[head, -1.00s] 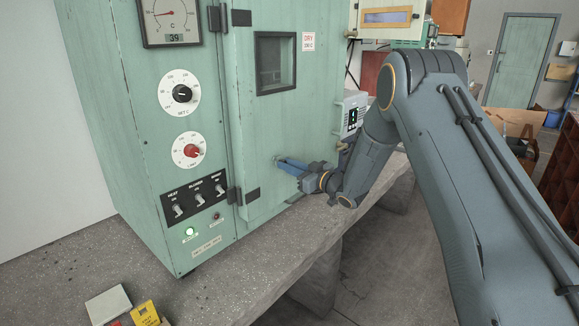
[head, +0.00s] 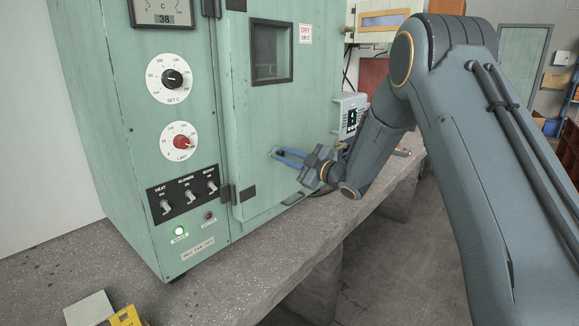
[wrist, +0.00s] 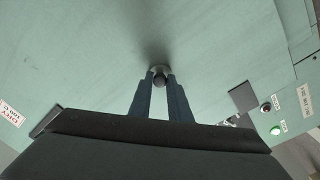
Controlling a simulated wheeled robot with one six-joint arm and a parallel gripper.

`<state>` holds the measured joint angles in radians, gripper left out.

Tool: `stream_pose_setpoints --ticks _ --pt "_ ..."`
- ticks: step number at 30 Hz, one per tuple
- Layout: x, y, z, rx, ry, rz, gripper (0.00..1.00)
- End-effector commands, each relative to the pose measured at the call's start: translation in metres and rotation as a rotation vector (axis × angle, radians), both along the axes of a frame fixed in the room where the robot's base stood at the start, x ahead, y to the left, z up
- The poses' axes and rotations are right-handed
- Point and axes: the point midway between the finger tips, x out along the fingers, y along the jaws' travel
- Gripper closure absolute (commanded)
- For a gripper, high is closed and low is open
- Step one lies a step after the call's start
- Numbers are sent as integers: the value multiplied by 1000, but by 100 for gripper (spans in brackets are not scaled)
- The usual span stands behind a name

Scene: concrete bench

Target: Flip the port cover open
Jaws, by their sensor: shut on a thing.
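The port cover (wrist: 160,69) is a small round grey piece low on the green oven door (head: 262,120). In the wrist view it sits between my fingertips, with a darker round part in front, and the fingers hide its sides. My gripper (head: 276,153) has blue fingers that reach the door face below the window. In the wrist view my gripper (wrist: 161,80) is shut on the cover. In the head view the cover is too small and too covered by the fingers to tell its tilt.
The oven's control panel with dials and switches (head: 188,196) is left of the door. A grey box with a small display (head: 350,117) stands right of the oven. The concrete bench (head: 255,262) is clear in front, with a yellow item (head: 125,316) at the lower left.

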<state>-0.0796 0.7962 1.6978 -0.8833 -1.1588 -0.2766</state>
Motion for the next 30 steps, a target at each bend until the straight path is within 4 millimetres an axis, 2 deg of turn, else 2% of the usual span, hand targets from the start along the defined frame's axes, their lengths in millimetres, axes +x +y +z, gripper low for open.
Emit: stream_pose_setpoints --ticks 12,29,30 --pt "-2 5 5 -115 -151 8 100" --pt "-2 4 8 -129 -173 8 100" --pt "-2 4 8 -129 -173 8 76"
